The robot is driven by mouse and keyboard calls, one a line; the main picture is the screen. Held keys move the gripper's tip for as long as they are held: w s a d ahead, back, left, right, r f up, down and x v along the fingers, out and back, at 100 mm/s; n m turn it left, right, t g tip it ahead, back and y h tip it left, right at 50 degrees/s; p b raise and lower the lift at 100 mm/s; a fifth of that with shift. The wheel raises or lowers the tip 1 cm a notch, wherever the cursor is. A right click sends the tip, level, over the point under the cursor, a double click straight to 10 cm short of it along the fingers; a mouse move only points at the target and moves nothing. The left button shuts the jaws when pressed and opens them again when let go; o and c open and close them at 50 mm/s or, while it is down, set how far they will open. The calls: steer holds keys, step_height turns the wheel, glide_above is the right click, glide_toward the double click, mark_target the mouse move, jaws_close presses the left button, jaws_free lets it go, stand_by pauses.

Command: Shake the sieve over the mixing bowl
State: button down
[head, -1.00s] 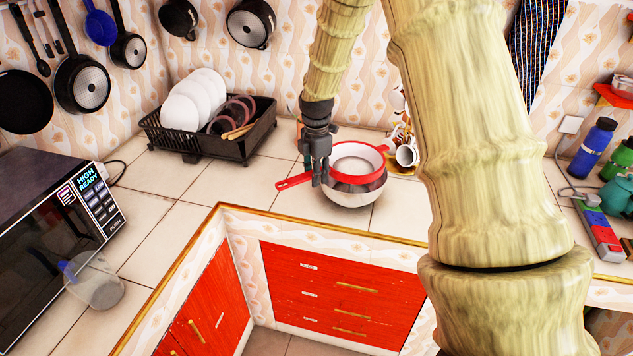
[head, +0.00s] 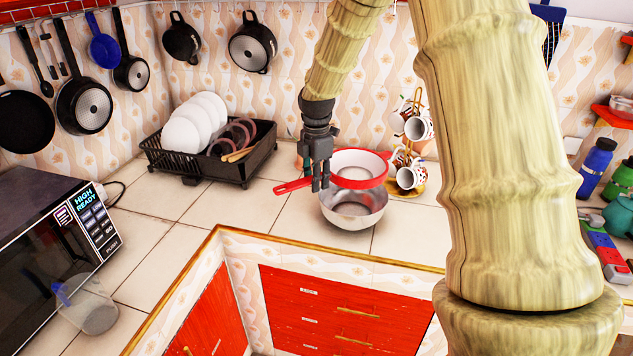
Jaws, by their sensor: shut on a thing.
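A sieve (head: 358,166) with a red rim and a red handle is held level, a little above the mixing bowl. The mixing bowl (head: 354,214) is metallic and stands upright on the tiled counter, below the sieve. The sieve's near rim hides part of the bowl's far side. My gripper (head: 319,182) is dark grey, points down and is shut on the sieve's handle, left of the bowl. The fingertips hide part of the handle where it meets the rim. I cannot see clearly whether anything lies in the sieve.
A mug tree with cups (head: 412,178) stands close right of the sieve. A black dish rack (head: 213,166) with plates is at the back left. A microwave (head: 50,235) and a clear jug (head: 92,312) are at the left. The counter in front of the rack is clear.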

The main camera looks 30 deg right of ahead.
steer(key=shift+r+p, duration=0.9)
steer(key=shift+r, duration=0.25)
